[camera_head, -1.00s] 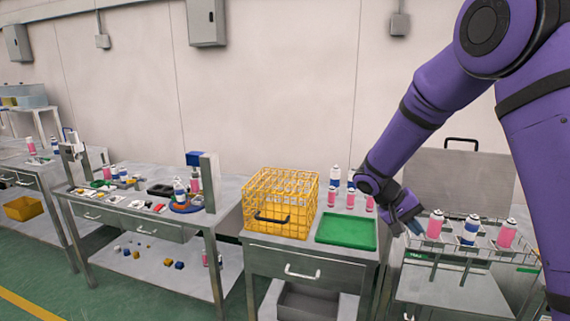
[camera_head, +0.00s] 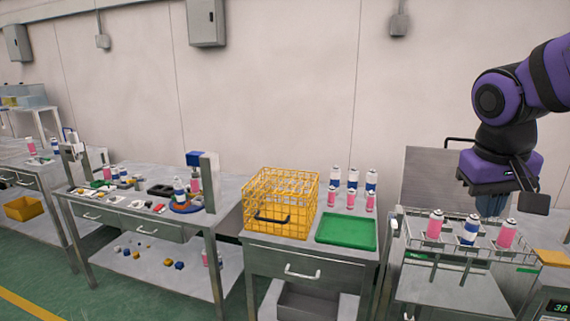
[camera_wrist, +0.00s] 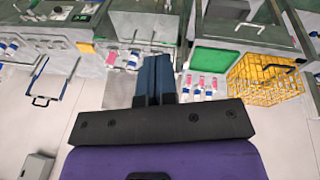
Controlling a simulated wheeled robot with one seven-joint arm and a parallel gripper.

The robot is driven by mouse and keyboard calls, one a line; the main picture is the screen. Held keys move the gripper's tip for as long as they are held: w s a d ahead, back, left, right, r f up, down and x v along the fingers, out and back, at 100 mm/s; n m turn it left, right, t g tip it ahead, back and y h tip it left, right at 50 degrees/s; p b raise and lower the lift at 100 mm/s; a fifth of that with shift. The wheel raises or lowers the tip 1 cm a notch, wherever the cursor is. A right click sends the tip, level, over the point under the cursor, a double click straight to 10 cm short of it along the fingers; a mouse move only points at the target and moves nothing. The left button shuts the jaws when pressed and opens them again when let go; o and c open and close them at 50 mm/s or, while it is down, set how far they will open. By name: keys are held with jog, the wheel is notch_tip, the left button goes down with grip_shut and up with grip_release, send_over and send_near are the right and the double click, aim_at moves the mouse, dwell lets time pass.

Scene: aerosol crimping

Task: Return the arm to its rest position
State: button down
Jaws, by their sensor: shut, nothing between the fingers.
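My purple arm reaches in from the right in the head view. My gripper (camera_head: 491,205) points down above the back of the right-hand station, behind the row of cans. In the wrist view my gripper (camera_wrist: 153,100) shows its two blue fingers side by side, shut and empty. In the head view a pink can (camera_head: 434,225), a blue-and-white can (camera_head: 469,231) and another pink can (camera_head: 506,235) stand upright in the wire rack (camera_head: 450,252), apart from my gripper.
A yellow wire basket (camera_head: 281,203) and a green tray (camera_head: 346,232) are on the middle cabinet, with several cans (camera_head: 353,190) behind the tray. A raised grey lid (camera_head: 428,178) stands behind the rack. A digital display (camera_head: 558,308) is at the lower right.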

jog(key=s+a+r+n+t+y, duration=0.1)
jog(key=s+a+r+t+y, duration=0.1)
jog(key=s, duration=0.8)
jog(key=shift+s+t, duration=0.25)
jog(key=shift+t, duration=0.55)
